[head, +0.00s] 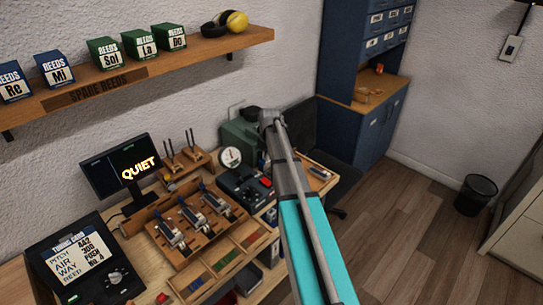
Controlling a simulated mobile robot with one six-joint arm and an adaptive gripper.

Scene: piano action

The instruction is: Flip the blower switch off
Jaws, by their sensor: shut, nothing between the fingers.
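A black box (243,186) with a red part (266,182) on its right side sits on the workbench beside my arm. I cannot tell whether the red part is the blower switch or which way it is set. A green machine (238,136) stands behind it, with a round white gauge (230,157) in front. My arm reaches up from the bottom of the head view, and its grey far end is beside the green machine. My gripper's fingers do not show; the arm covers that area and part of the bench.
A monitor (119,170) reading "QUIET" and a tuning unit (82,264) stand at the left. A wooden rack (186,228) holds several metal parts. A shelf (205,54) with reed boxes hangs above.

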